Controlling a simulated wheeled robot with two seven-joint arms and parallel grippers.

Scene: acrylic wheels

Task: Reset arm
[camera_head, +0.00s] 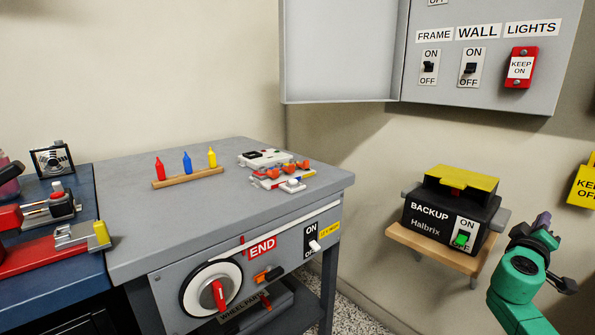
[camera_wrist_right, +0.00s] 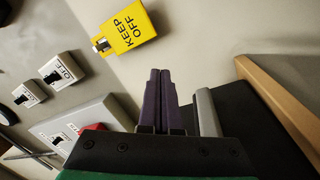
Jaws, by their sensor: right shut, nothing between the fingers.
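My right gripper (camera_head: 543,220) is on the green arm at the right of the head view. It is right of the black backup box (camera_head: 433,213), apart from it as far as the view shows. In the right wrist view its two dark purple fingers (camera_wrist_right: 158,90) are pressed together with nothing between them. My left gripper is not in the head view.
The backup box sits on a wooden wall shelf (camera_head: 420,250). A grey switch panel (camera_head: 480,50) hangs above. A yellow KEEP OFF tag (camera_head: 583,184) is at the right wall, also in the wrist view (camera_wrist_right: 127,27). A grey table (camera_head: 130,245) stands at left.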

